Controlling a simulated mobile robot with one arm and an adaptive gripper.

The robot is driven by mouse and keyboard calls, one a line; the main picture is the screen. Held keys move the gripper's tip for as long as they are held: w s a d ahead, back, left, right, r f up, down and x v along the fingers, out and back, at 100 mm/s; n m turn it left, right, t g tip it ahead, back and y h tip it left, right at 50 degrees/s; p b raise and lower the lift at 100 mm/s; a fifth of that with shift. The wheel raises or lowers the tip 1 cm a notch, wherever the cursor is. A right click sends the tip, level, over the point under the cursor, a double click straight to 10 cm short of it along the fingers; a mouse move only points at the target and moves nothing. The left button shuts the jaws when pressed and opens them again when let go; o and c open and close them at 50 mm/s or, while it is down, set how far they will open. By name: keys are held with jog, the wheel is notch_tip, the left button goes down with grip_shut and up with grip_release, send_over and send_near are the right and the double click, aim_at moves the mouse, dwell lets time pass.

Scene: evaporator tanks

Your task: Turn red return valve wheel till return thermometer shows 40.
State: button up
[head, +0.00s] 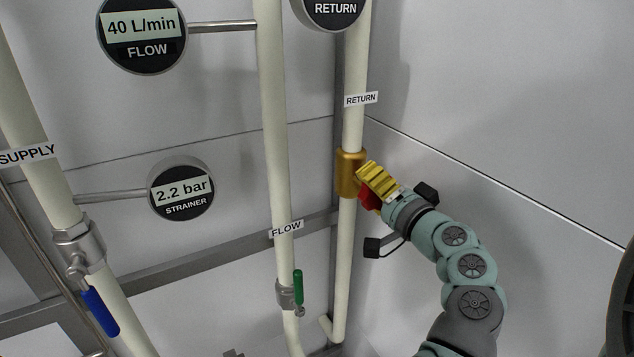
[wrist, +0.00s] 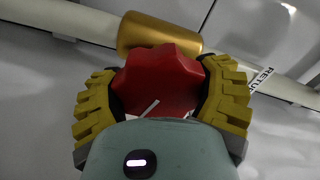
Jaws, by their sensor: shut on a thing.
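The red return valve wheel (wrist: 160,80) sits on the brass valve body (head: 350,173) of the pipe labelled RETURN. My gripper (head: 378,182) is at the wheel, and its yellow fingers are shut on the wheel from both sides in the wrist view (wrist: 162,98). A white line shows on the wheel's face, slanting up to the right. In the head view only a small red part of the wheel (head: 369,198) shows below my fingers. The return thermometer (head: 334,10) is cut off at the top edge; only its word RETURN shows, and its reading is out of view.
The FLOW dial (head: 142,30) reads 40 L/min and the STRAINER dial (head: 181,190) reads 2.2 bar. The flow pipe (head: 272,130) with a green lever (head: 298,286) stands left of the return pipe. A blue lever (head: 100,311) is on the supply pipe. A wall rises close on the right.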

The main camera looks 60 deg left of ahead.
jog(key=shift+w, duration=0.1)
jog(key=o, duration=1.1)
jog(key=shift+o, duration=0.2)
jog(key=shift+d, duration=0.1)
jog(key=s+d, duration=0.1)
jog(key=d, duration=1.1)
jog(key=shift+a, duration=0.1)
